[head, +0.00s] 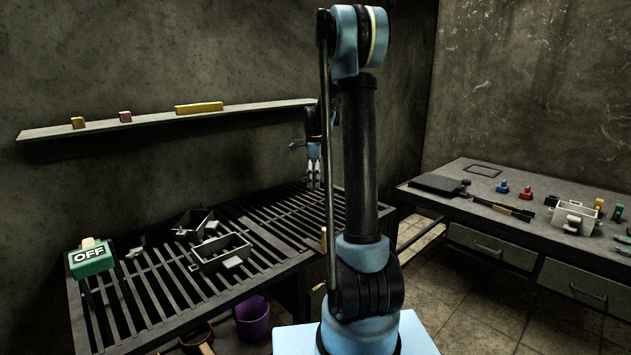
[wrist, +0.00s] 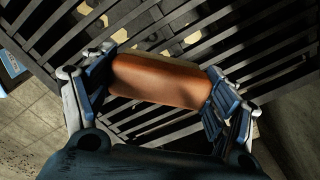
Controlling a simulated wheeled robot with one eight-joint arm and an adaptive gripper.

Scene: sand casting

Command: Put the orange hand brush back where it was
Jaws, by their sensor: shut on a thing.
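The orange hand brush (wrist: 158,84) is in the wrist view, a rounded orange-brown body with a paler strip along its far edge. My gripper (head: 314,172) is shut on it, with one finger at each end of the body. In the wrist view the brush is above the dark slatted grate (wrist: 165,125); the gap cannot be told. In the head view my gripper points down over the grate's far right part, and the brush cannot be made out there.
The grate table (head: 160,300) bears open grey mould boxes (head: 220,252) and a green OFF sign (head: 92,258). A wall shelf (head: 155,126) holds several small blocks. The right workbench (head: 470,208) holds tools and coloured pieces. A purple bucket (head: 252,318) stands below the grate.

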